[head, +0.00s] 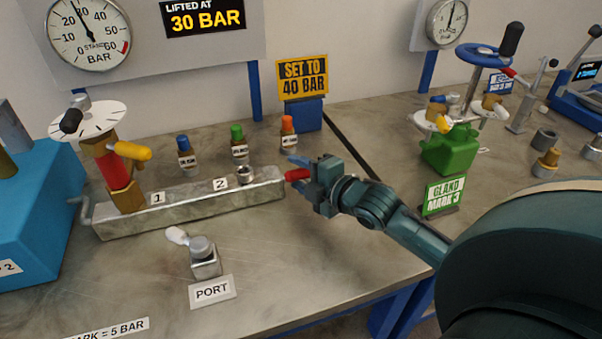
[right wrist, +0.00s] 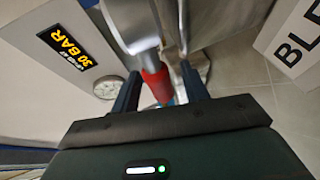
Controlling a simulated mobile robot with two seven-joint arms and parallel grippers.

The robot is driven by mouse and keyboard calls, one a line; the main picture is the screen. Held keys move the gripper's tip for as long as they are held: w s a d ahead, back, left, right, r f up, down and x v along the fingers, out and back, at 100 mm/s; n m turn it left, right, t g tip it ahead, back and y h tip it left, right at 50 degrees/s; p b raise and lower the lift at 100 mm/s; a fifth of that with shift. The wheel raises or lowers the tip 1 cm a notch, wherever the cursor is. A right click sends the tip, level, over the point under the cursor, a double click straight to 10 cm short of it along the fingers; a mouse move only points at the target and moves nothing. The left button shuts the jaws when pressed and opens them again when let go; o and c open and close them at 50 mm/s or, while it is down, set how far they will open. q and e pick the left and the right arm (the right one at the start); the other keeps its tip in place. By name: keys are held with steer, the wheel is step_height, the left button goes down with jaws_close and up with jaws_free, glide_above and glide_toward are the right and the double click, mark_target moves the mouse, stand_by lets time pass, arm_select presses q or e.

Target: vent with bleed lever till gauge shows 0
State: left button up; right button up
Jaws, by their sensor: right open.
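A red-gripped lever (head: 297,174) sits at the right end of the grey manifold block (head: 190,204). I take it for the bleed lever. My right gripper (head: 302,169) is open there, and the right wrist view shows the red grip (right wrist: 157,84) between its two dark fingers (right wrist: 160,88), with no clear contact. A white label reading "BLE" (right wrist: 292,40) is cut off in that view. The stand gauge (head: 90,30) at the upper left has its needle between 20 and 30 bar. My left gripper is not in view.
A valve with red body and yellow handle (head: 119,165) stands on the block's left. Small capped bottles (head: 240,145) stand behind it. A port fitting (head: 205,262) is in front. The bench front is mostly clear.

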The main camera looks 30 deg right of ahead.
steer(key=shift+c, duration=0.2)
jaws_close()
steer(key=shift+s+d, duration=0.1)
steer(key=shift+s, duration=0.05)
stand_by(0.3)
